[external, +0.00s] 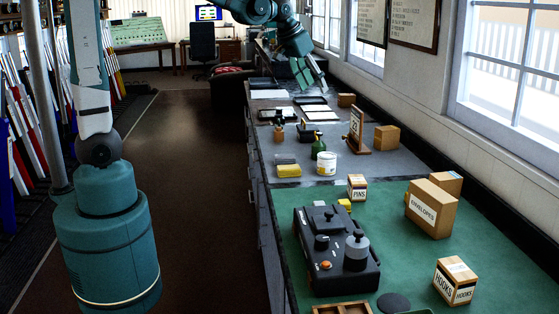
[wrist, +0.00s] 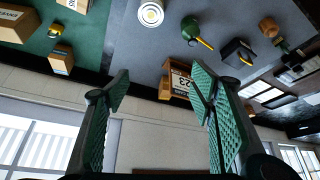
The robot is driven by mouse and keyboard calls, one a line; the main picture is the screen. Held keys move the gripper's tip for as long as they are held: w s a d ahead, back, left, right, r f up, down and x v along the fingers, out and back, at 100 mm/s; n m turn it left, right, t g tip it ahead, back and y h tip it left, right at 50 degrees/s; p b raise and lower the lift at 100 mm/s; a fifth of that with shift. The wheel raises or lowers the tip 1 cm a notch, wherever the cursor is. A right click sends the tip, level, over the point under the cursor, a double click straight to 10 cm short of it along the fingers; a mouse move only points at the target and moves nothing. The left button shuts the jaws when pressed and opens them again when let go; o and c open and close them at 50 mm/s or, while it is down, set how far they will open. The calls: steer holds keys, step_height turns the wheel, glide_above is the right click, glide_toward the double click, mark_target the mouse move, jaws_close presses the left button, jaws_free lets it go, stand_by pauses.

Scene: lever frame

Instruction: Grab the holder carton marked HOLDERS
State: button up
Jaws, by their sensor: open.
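No carton in either view shows a readable HOLDERS mark. Plain brown cartons with no legible label stand beside the date stand (external: 387,138), farther back by the window wall (external: 346,100), and behind the ENVELOPES carton (external: 447,182). In the wrist view, a small carton with an unreadable label (wrist: 61,59) sits at left. My gripper (external: 309,73) is open and empty, high over the far part of the bench. The wrist view shows its two green fingers (wrist: 158,82) spread apart, with no carton between them.
The ENVELOPES carton (external: 431,208), HOOKS carton (external: 455,281) and PINS carton (external: 357,187) stand on the green mat near a black device (external: 335,250). The date stand (external: 356,130), white tin (external: 326,163) and green bottle (external: 319,143) stand farther back. Windows line the right wall.

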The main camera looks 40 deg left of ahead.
steer(key=w+d+f+m+p, duration=0.1)
steer(key=w+d, duration=0.2)
steer(key=d, duration=0.3)
steer(key=w+d+f, duration=0.2)
steer(key=w+d, duration=0.1)
steer(key=d, duration=0.3)
steer(key=m+g+p, duration=0.2)
steer(key=m+p, duration=0.1)
glide_above(444, 176)
steer(key=s+a, duration=0.1)
steer(key=a, duration=0.1)
steer(key=shift+h, duration=0.4)
step_height(444, 176, down, 17)
steer(key=shift+a+f, duration=0.1)
steer(key=shift+f, duration=0.05)
steer(key=shift+s+d+f, duration=0.15)
steer(key=shift+d+f, duration=0.15)
steer(key=shift+d, duration=0.1)
steer(key=shift+f, duration=0.15)
steer(key=shift+x, duration=1.2)
steer(key=shift+x, duration=2.55)
steer(key=shift+d, duration=0.15)
